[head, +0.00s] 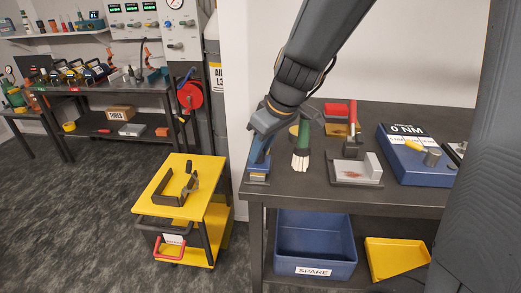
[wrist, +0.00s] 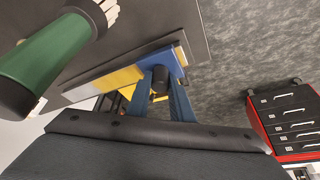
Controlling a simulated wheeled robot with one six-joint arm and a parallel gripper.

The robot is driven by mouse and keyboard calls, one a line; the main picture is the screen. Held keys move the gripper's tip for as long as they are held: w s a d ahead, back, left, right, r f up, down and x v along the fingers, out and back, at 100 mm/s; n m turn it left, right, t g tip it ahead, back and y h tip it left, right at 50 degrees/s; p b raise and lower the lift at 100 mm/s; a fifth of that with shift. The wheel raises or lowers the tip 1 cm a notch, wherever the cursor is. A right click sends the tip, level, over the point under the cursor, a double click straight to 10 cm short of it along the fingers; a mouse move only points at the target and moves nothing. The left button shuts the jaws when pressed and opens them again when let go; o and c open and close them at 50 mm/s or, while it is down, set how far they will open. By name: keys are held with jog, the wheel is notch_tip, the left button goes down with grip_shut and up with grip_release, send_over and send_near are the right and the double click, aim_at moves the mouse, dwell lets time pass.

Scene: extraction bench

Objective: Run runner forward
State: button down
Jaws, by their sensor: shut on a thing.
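A green-handled brush (head: 303,135) stands close right of my gripper. A grey plate with a brown smear (head: 350,172) and a blue 0 NM device (head: 405,168) lie further right. A yellow trolley (head: 203,195) stands left of the bench; a blue SPARE bin (head: 315,250) is below.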

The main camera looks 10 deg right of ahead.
aim_at(268, 168)
jog(key=c, duration=1.6)
grip_release()
jog(key=shift+s+a, duration=0.15)
jog(key=shift+s, duration=0.15)
jog(key=shift+o, duration=0.2)
jog(key=shift+w+r, duration=0.1)
jog(key=shift+d+r, duration=0.2)
jog(key=v, duration=0.7)
jog(key=shift+b, duration=0.4)
jog(key=shift+r, duration=0.1)
